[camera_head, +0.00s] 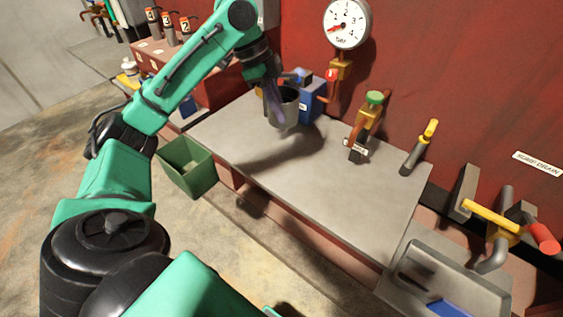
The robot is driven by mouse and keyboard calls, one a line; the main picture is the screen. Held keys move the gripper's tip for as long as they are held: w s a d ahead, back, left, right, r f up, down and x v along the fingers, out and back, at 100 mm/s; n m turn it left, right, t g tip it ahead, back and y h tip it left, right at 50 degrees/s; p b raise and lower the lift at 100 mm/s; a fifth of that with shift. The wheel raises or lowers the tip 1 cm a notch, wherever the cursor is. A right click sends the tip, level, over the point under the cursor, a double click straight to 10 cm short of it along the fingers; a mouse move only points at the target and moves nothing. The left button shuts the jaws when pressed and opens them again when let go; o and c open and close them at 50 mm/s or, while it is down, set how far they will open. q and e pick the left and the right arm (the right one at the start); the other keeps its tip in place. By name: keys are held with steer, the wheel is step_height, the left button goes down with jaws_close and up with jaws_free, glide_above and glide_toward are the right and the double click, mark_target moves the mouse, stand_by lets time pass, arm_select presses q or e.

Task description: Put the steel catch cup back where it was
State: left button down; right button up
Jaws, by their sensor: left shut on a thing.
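The steel catch cup (284,112) is a grey, open-topped cup in the upper middle of the head view. My left gripper (274,105) comes down from above and is shut on the cup's near left side. The cup looks held upright above the grey bench top (300,180), with a dark shadow on the bench below and left of it. A blue box-shaped part (312,100) stands just behind and right of the cup. The far side of the cup is partly hidden by the gripper. My right gripper is not in view.
A pressure gauge (346,23) hangs on the red wall. A brass valve with a green cap (367,120) and a yellow-handled valve (420,147) stand right of the cup. A green bin (187,168) is on the floor at left. A grey tray (440,280) sits lower right. The bench middle is clear.

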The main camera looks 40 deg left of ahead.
arm_select(q)
step_height(320, 180, down, 18)
steer(key=shift+f, duration=0.25)
steer(key=c, duration=1)
jaws_free()
steer(key=shift+f, duration=0.1)
steer(key=v, duration=1.2)
